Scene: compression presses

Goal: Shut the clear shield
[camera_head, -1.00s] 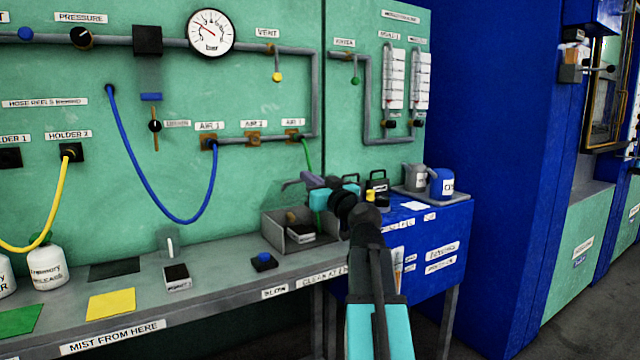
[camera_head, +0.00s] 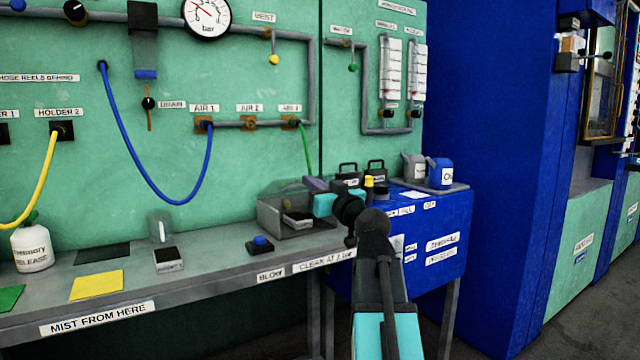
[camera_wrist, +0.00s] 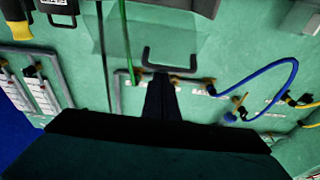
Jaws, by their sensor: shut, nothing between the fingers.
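The clear shield is a faint see-through panel at the grey open-fronted box (camera_head: 268,218) on the bench. In the wrist view the clear shield (camera_wrist: 150,30) is a pale translucent sheet, with a dark U-shaped handle (camera_wrist: 147,56) at its lower edge. My gripper (camera_head: 316,185) is over the right end of the box in the head view. In the wrist view my gripper (camera_wrist: 161,80) is shut and empty, its tips at the handle's bar; contact cannot be told. The shield's exact angle is hard to tell.
A blue push button (camera_head: 260,242) stands left of the box. A blue cabinet (camera_head: 440,228) stands to its right, carrying dark-handled weights and a tray of bottles. A green hose (camera_head: 306,150) hangs behind the box, and a blue hose (camera_head: 130,160) loops further left.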

